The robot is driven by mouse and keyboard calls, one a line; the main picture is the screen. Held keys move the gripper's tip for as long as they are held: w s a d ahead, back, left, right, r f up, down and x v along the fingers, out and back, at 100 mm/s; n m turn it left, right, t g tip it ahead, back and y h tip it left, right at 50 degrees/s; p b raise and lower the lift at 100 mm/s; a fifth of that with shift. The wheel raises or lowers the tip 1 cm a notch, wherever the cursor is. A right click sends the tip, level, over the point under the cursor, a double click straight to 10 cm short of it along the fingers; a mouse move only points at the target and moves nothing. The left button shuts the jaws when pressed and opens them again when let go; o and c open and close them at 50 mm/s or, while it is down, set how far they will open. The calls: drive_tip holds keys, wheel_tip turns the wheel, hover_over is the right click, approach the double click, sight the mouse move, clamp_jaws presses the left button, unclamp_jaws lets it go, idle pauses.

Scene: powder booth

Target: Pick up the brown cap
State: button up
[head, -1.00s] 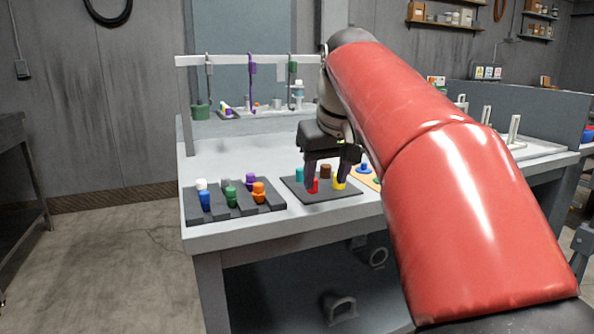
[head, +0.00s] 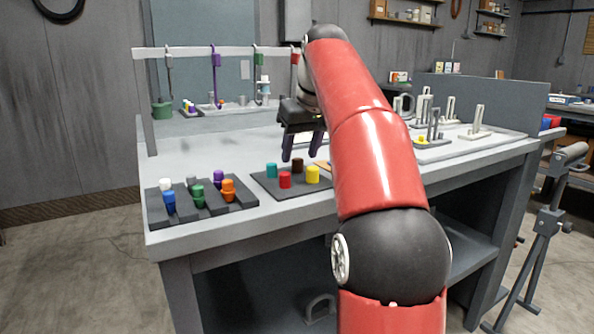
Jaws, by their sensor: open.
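The brown cap (head: 297,164) stands on a dark square mat (head: 285,192) near the front of the bench. It is at the back right of a small group with a teal cap (head: 271,170), a red cap (head: 285,180) and a yellow cap (head: 312,175). My gripper (head: 302,152) is open, with its two dark fingers pointing down. In the picture its fingertips end just above the brown cap. I cannot tell how far apart they are in depth. Nothing shows between the fingers.
A dark ridged rack (head: 208,205) with several coloured caps lies to the left on the bench (head: 210,158). Behind stands a rail (head: 188,52) with hanging hooks. My arm hides part of the bench on the right. Metal stands (head: 478,120) are farther right.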

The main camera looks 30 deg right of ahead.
drive_tip(key=shift+x, duration=1.2)
drive_tip(key=c, duration=1)
drive_tip(key=shift+c, duration=0.2)
drive_tip(key=shift+r, duration=0.15)
